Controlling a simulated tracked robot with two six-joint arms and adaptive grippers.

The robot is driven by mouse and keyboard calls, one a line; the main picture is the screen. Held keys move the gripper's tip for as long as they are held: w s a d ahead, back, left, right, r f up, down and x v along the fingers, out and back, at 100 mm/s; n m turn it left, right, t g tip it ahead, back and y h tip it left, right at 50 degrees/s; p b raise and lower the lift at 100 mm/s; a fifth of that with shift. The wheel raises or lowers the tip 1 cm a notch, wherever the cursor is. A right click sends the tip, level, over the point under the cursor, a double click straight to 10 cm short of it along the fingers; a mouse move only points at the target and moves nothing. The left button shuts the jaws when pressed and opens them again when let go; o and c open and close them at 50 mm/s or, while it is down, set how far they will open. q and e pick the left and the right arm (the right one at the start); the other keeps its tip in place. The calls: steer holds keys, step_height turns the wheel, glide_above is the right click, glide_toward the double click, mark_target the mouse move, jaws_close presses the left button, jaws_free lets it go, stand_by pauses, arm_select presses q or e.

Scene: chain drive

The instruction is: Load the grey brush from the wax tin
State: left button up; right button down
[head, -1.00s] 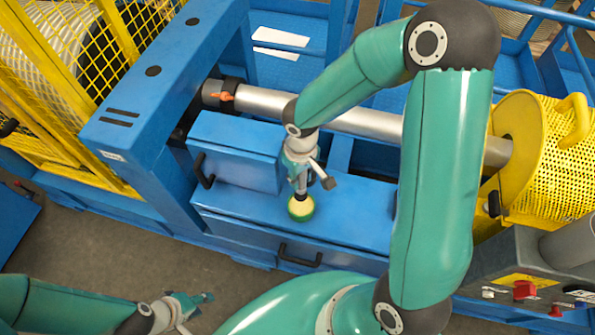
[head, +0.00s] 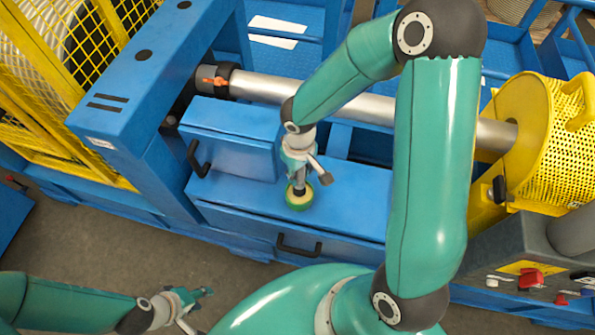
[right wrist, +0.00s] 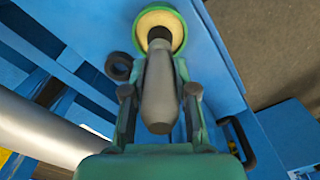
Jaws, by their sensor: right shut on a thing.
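The wax tin (head: 301,205) is a round green tin with pale yellow wax, standing on the blue ledge of the machine. The grey brush (right wrist: 160,90) has a grey handle and a dark head. My right gripper (head: 303,168) is shut on its handle above the tin. The brush's dark head points down over the tin's opening and appears to reach the wax; the contact itself is hidden. In the right wrist view the wax tin (right wrist: 178,45) lies beyond the brush's dark end. My left gripper (head: 196,309) is open and empty at the lower left, away from the machine.
A blue box with a black handle (head: 199,158) stands left of the tin. A steel shaft (head: 340,110) runs behind, towards a yellow perforated guard (head: 553,130). A black ring (right wrist: 118,66) lies near the tin. The ledge right of the tin is clear.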

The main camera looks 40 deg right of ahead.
steer(key=shift+f+b, duration=0.55)
steer(key=shift+b, duration=0.1)
stand_by(0.7)
steer(key=shift+s+b, duration=0.1)
steer(key=shift+b, duration=0.2)
stand_by(1.5)
steer(key=shift+r+p, duration=2.45)
steer(key=shift+r, duration=1.05)
